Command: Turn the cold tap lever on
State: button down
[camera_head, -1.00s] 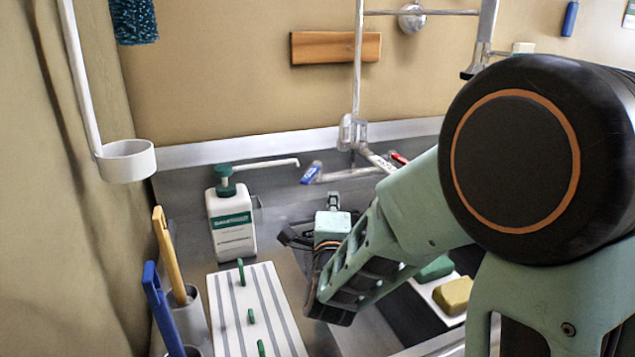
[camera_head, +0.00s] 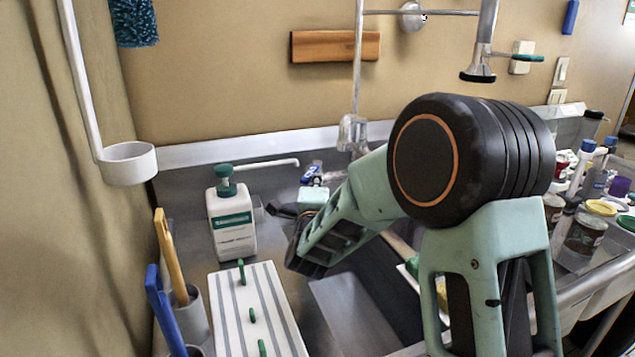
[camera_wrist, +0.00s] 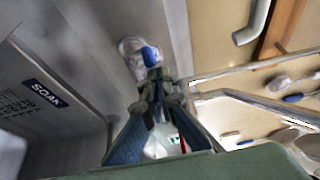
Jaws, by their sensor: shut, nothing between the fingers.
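The cold tap lever's blue-marked end (camera_head: 311,173) shows just behind my gripper in the head view, left of the tap body (camera_head: 352,133). In the wrist view the blue end (camera_wrist: 150,56) is on a pale, rounded lever, directly beyond my fingertips. My gripper (camera_wrist: 163,86) is shut and empty, its fingers converging close to the lever. I cannot tell whether they touch. In the head view my gripper's fingertips are hard to separate from the lever, and my arm covers the lever's right part and the red-marked lever.
A white pump bottle (camera_head: 232,222) stands left of my gripper, its long spout reaching toward the lever. A striped white board (camera_head: 228,305) with green pegs lies in front. A steel sink basin (camera_head: 355,312) is below my arm. Jars (camera_head: 585,235) crowd the right side.

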jog(key=a+b, duration=0.2)
jog(key=b, duration=0.2)
jog(key=shift+w+a+f, duration=0.1)
jog(key=shift+a+f, duration=0.05)
jog(key=shift+a, duration=0.3)
dwell(0.3)
